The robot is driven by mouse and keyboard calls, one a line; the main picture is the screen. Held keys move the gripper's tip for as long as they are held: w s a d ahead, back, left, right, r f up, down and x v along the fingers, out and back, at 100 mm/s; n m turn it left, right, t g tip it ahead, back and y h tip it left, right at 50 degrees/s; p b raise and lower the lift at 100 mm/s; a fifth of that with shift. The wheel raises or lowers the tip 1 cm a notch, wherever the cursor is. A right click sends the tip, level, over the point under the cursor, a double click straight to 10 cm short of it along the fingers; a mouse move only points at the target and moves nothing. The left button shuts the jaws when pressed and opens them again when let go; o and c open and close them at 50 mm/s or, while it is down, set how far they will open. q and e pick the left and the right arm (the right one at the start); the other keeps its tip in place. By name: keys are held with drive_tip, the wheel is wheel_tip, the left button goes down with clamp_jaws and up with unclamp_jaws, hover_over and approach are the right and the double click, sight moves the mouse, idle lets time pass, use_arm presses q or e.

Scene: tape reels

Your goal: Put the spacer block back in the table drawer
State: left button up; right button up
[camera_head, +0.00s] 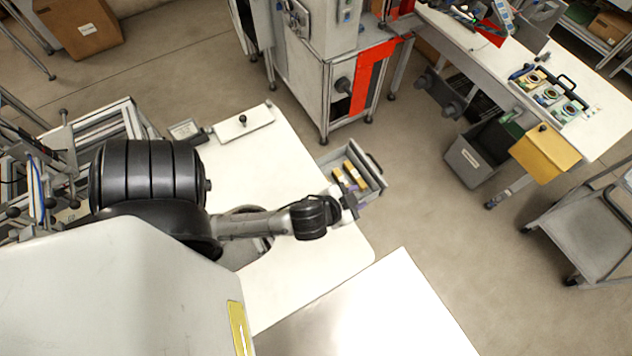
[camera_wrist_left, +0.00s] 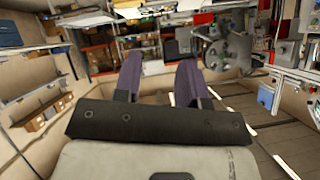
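The table drawer (camera_head: 368,163) stands pulled out from the far right edge of the white table. Several small items lie in it, among them a yellow piece (camera_head: 355,174) and a darker strip beside it. I cannot tell whether one of these is the spacer block; I see no other piece that is clearly it. My left gripper (camera_head: 350,203) is at the near side of the drawer and covers part of it. In the left wrist view its two fingers (camera_wrist_left: 160,80) are apart, with nothing held between them. My right gripper is out of view.
The white table (camera_head: 275,165) is mostly bare, with a white plate with a black knob (camera_head: 243,122) at its far edge. A grey machine cabinet (camera_head: 320,75) stands behind the drawer. Clear floor (camera_head: 430,215) lies to the right. A pale metal surface (camera_head: 370,315) is in front.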

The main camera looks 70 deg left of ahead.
use_arm(q)
drive_tip(key=s+d+f+g, duration=0.1)
drive_tip(key=s, duration=0.1)
drive_tip(key=s+d+g+h, duration=0.1)
drive_tip(key=s, duration=0.1)
drive_tip(key=s+d+f+g+h, duration=0.1)
drive_tip(key=s+g, duration=0.1)
drive_tip(key=shift+s+d+f, duration=0.1)
drive_tip(key=shift+d+f, duration=0.15)
drive_tip(key=shift+f, duration=0.05)
drive_tip(key=s+d+g, duration=0.1)
drive_tip(key=s, duration=0.1)
drive_tip(key=s+d+m+g+h, duration=0.1)
drive_tip(key=s, duration=0.1)
drive_tip(key=s+d+g+h, duration=0.1)
drive_tip(key=s+d, duration=0.1)
drive_tip(key=shift+f+m+g, duration=0.3)
drive_tip(key=shift+s+d, duration=0.1)
drive_tip(key=shift+r, duration=0.1)
